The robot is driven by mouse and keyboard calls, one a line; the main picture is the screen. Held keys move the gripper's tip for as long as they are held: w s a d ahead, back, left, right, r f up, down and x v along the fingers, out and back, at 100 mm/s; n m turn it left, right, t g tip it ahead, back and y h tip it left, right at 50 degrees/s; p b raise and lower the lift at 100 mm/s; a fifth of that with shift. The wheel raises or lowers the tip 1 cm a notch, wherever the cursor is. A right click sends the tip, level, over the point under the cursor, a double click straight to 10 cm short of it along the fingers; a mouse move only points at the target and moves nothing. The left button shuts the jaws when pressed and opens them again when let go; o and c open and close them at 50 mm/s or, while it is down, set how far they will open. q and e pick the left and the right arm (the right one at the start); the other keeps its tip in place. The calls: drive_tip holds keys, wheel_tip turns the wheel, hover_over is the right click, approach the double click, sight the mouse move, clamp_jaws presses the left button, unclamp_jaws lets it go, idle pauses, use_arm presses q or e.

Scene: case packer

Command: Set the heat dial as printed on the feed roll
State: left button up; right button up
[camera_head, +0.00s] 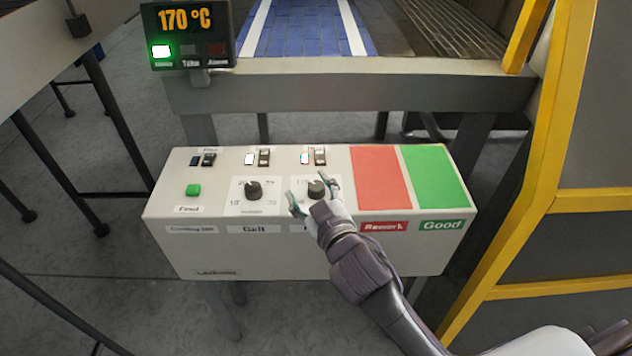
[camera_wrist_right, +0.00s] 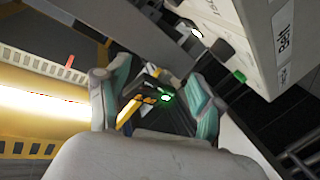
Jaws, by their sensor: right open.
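The right-hand dial (camera_head: 317,188), a dark round knob on a white scale plate, sits on the sloped top of the control box (camera_head: 230,262). Its caption and much of its scale are hidden behind my right gripper (camera_head: 311,190). That gripper is open, with one finger to the left of the knob and one at its right; contact cannot be told. In the right wrist view the fingers (camera_wrist_right: 160,100) are apart with nothing held between them. A display (camera_head: 186,22) reads 170 °C, with a green lamp lit. No feed roll is recognisable. My left gripper is out of view.
The Belt dial (camera_head: 253,190) stands close left of the gripper. A green Feed button (camera_head: 193,190), several rocker switches (camera_head: 263,157), a red Rework pad (camera_head: 379,178) and a green Good pad (camera_head: 435,176) share the box. A yellow frame (camera_head: 535,190) rises at right.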

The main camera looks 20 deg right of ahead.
drive_tip(key=w+a+r+n+t+y, duration=0.2)
drive_tip(key=a+r+n+y, duration=0.95)
drive_tip(key=r, duration=0.25)
drive_tip(key=s+a+r+n+g+y, duration=0.2)
drive_tip(key=s+a+n+g+y, duration=0.1)
drive_tip(key=a+n+g+y, duration=0.8)
drive_tip(key=n+g+h, duration=0.8)
drive_tip(key=n+h, duration=0.1)
drive_tip(key=h, duration=1.6)
approach(316, 185)
drive_tip(key=shift+y, duration=0.25)
drive_tip(key=f+p, duration=0.1)
drive_tip(key=f, duration=0.2)
drive_tip(key=f+p, duration=0.1)
drive_tip(key=f, duration=0.2)
drive_tip(key=d+f+p, duration=0.1)
drive_tip(key=f, duration=0.2)
drive_tip(key=shift+s+f, duration=0.1)
drive_tip(key=shift+f, duration=0.1)
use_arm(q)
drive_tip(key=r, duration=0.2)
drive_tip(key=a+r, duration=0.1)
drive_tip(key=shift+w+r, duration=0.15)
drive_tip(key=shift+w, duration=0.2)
